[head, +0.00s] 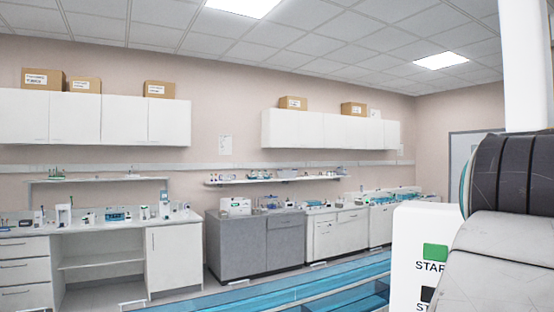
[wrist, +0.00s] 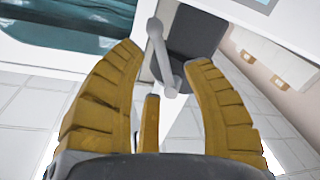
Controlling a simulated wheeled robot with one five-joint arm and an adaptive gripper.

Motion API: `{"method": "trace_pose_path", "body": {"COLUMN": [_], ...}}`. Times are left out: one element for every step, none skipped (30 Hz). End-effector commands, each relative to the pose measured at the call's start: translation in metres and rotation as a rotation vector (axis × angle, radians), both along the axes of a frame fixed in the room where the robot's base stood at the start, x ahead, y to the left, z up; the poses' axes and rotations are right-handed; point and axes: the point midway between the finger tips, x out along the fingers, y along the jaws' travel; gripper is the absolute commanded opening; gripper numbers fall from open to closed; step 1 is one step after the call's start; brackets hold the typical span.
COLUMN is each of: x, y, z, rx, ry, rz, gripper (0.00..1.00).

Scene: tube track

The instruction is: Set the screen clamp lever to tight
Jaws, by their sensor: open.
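A grey rod with rounded ends (wrist: 163,62), which looks like the clamp lever, shows in the wrist view in front of a dark grey panel (wrist: 195,38). My gripper (wrist: 166,56) has its yellow fingers spread wide, one on each side of the rod. The rod's lower end lies in the gap between them, and I see no finger closed on it. I cannot tell how far the rod is from the fingers in depth, nor which setting it is at. In the head view the gripper and lever are not visible.
A white panel with a green START label (head: 436,252) stands at the right in the head view, partly behind my arm. A blue-teal transparent track (head: 290,290) runs along the bottom. White benches (head: 172,262) and grey cabinets (head: 235,245) line the far wall.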

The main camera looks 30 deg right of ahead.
Motion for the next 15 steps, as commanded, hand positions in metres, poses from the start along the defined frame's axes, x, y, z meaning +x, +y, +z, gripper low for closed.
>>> {"method": "trace_pose_path", "body": {"x": [0.001, 0.002, 0.002, 0.003, 0.003, 0.004, 0.004, 0.005, 0.005, 0.005, 0.005, 0.006, 0.006, 0.006, 0.006], "y": [-0.006, -0.009, -0.012, -0.014, -0.018, -0.022, -0.024, -0.027, -0.029, -0.031, -0.032, -0.034, -0.034, -0.035, -0.036], "z": [0.003, 0.003, 0.003, 0.002, 0.0, 0.0, 0.0, 0.0, 0.0, 0.0, 0.0, 0.0, 0.0, 0.0, 0.0], "rx": [0.004, 0.004, 0.003, 0.004, 0.004, 0.003, 0.002, 0.002, 0.003, 0.003, 0.002, 0.002, 0.001, 0.001, 0.0], "ry": [0.001, 0.001, 0.001, 0.001, 0.001, -0.001, -0.001, -0.001, 0.0, 0.0, -0.001, -0.001, -0.001, -0.001, -0.001], "rz": [0.0, 0.001, 0.001, 0.001, 0.001, 0.001, 0.001, 0.001, 0.001, 0.001, 0.001, 0.001, 0.002, 0.001, 0.001], "gripper": [0.45, 0.45, 0.45, 0.45, 0.45, 0.45, 0.45, 0.45, 0.45, 0.45, 0.45, 0.45, 0.45, 0.45, 0.45]}}
